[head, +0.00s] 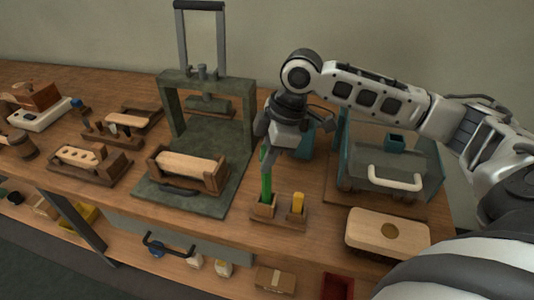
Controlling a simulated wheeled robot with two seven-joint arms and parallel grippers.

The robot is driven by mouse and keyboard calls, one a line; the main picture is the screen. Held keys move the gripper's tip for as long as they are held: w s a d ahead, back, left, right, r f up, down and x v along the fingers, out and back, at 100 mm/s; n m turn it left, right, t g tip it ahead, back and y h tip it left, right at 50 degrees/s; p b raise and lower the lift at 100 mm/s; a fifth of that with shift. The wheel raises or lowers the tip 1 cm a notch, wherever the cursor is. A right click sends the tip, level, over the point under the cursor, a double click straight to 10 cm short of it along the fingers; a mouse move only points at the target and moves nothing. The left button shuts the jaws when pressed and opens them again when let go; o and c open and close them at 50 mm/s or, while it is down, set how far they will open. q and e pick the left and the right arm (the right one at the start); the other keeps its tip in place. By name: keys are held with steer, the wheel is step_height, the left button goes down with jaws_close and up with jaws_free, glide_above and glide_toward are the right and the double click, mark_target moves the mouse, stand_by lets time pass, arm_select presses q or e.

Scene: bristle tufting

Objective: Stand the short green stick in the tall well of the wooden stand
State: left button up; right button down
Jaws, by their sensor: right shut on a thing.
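The green stick (266,180) is upright, its top in my right gripper (268,152). The gripper is shut on it, above the wooden stand (283,223). The stick's lower end meets the mouth of the stand's left well (264,210); the well wall hides the tip, so I cannot tell how deep it sits. A short yellow stick (298,201) stands in the stand's right well. My left gripper is not in view.
A green press (165,110) with a wooden block (190,170) stands to the left. A clear-sided box with a white handle (395,179) is behind right. A wooden brush block (387,233) lies at right front. Several wooden holders fill the left of the bench.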

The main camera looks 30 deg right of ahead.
steer(key=shift+f, duration=0.25)
stand_by(0.5)
steer(key=c, duration=0.8)
jaws_free()
steer(key=shift+c, duration=0.2)
steer(key=shift+r, duration=0.1)
steer(key=shift+r+p, duration=0.85)
steer(key=shift+r, duration=2.55)
